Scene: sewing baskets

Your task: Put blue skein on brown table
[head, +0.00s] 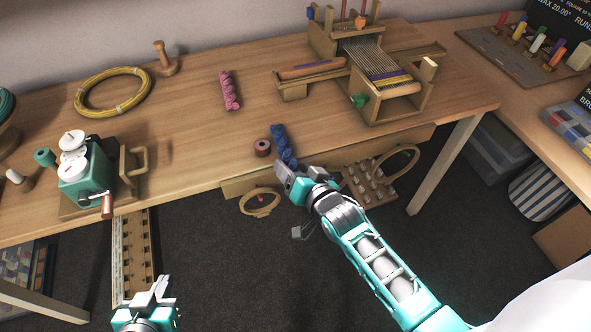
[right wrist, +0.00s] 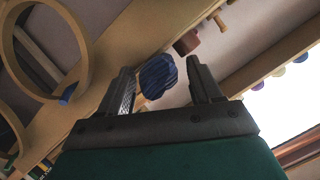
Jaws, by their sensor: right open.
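The blue skein (head: 282,144) lies near the front edge of the brown wooden table (head: 190,140), beside a dark red spool. My right gripper (head: 283,171) is open, right at the skein's near end by the table's front edge. In the right wrist view the skein (right wrist: 158,76) shows between the two open fingers (right wrist: 165,88), closer to the left one. I cannot tell whether they touch it. My left gripper (head: 155,291) is low at the left, in front of the table and away from the skein; its jaw opening is unclear.
The dark red spool (head: 262,147) stands just left of the skein. A pink skein (head: 229,90) lies farther back. A loom (head: 378,75) stands at the back right, a green winding machine (head: 85,175) at the left. Hoops (head: 260,203) show at the table's front. The table's middle is clear.

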